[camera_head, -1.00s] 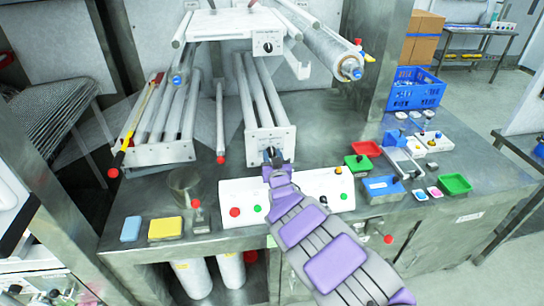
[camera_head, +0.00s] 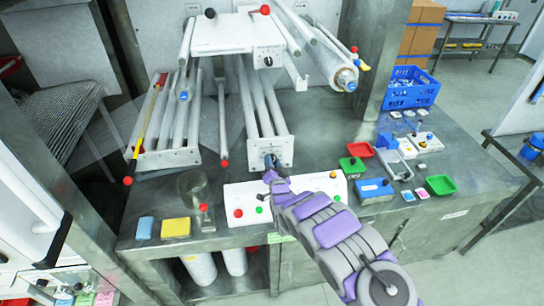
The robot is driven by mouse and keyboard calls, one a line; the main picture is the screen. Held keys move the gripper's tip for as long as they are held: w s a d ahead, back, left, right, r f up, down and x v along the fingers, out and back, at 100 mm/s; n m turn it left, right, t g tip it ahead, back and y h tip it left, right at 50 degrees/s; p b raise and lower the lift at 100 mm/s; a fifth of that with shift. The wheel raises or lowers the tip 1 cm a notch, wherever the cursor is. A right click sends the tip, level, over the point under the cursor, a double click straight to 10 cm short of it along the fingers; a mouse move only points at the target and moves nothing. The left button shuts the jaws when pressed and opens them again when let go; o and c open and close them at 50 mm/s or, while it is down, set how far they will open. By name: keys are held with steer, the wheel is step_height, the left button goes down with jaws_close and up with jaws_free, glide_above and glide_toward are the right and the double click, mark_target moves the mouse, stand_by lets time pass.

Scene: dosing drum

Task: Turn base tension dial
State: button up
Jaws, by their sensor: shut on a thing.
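The base tension dial (camera_head: 270,159) sits on the white front plate (camera_head: 284,152) of the low roller frame, near the middle of the bench. Only a small dark part of the dial shows, so its pointer angle cannot be read. My gripper (camera_head: 271,168), at the end of my purple and grey arm, reaches up to the plate and is shut on the dial. The fingertips are small and partly hidden by the wrist.
A white panel (camera_head: 243,197) with red and green buttons lies under my arm. Another dial (camera_head: 267,62) is on the upper carriage. Green trays (camera_head: 440,185), a red tray (camera_head: 360,149) and a blue box (camera_head: 374,188) stand right. Yellow (camera_head: 176,228) and blue (camera_head: 145,228) sponges lie left.

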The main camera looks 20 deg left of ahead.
steer(key=shift+w+d+m+p, duration=0.1)
steer(key=shift+d+m+p, duration=0.05)
steer(key=shift+m+p, duration=0.55)
steer(key=o, duration=1)
steer(key=shift+s+f, duration=0.1)
steer(key=shift+s, duration=0.2)
steer(key=p+v, duration=0.2)
steer(key=v, duration=1.4)
steer(key=shift+s+d, duration=0.2)
steer(key=shift+s, duration=0.15)
